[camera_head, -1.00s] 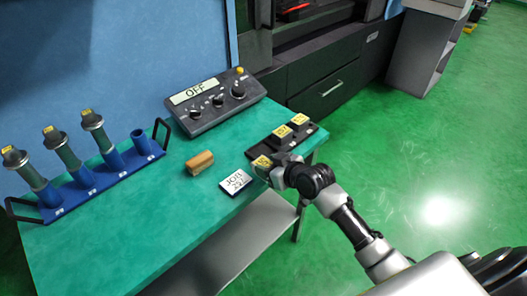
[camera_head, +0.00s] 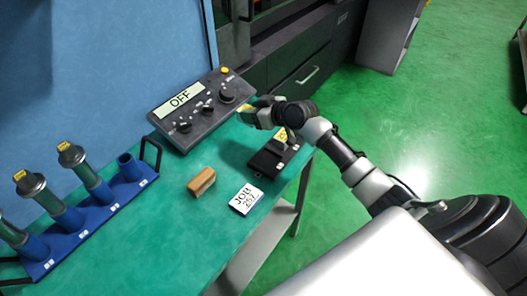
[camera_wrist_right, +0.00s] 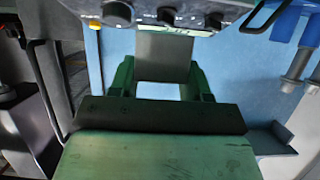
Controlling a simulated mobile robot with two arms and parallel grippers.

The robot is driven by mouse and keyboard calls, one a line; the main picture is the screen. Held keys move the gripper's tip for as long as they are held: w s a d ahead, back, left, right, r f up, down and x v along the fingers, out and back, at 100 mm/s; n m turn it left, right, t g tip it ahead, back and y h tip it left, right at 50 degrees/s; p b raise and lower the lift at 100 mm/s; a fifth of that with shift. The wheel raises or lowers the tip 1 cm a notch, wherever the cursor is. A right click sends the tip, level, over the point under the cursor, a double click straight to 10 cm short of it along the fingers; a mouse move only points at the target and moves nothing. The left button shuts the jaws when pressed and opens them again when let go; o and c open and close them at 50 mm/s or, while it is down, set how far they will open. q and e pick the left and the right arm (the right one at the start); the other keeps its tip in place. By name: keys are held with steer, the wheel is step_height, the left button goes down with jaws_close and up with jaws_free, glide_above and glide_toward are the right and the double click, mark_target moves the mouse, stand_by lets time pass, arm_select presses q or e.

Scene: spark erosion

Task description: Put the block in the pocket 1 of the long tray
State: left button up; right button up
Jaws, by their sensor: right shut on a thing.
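My right gripper (camera_head: 256,114) is shut on a small block with a yellow top (camera_head: 245,108) and holds it above the table, in front of the control panel. In the right wrist view a grey piece (camera_wrist_right: 164,58), apparently this block, shows between the two fingers. The long tray (camera_head: 266,161), black and low, lies on the table to the right; its near end looks bare. The tray's far end is hidden too. My left gripper is not in view.
The control panel (camera_head: 203,107) reads OFF. A blue rack (camera_head: 104,197) with upright green-grey cylinders stands at the left.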

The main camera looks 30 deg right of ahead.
steer(key=s+f, duration=0.2)
steer(key=s, duration=0.1)
steer(key=s+f+p, duration=0.1)
steer(key=s+f, duration=0.1)
steer(key=s, duration=0.1)
steer(key=s+f+p, duration=0.1)
steer(key=s, duration=0.2)
steer(key=shift+s+d+f, duration=0.1)
steer(key=shift+s+f, duration=0.15)
steer(key=shift+f, duration=0.15)
step_height(320, 180, down, 3)
steer(key=shift+r, duration=0.2)
steer(key=shift+w+f, duration=0.1)
steer(key=shift+f, duration=0.35)
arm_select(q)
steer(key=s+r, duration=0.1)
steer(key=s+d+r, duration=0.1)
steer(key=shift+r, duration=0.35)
arm_select(e)
steer(key=o, duration=1.1)
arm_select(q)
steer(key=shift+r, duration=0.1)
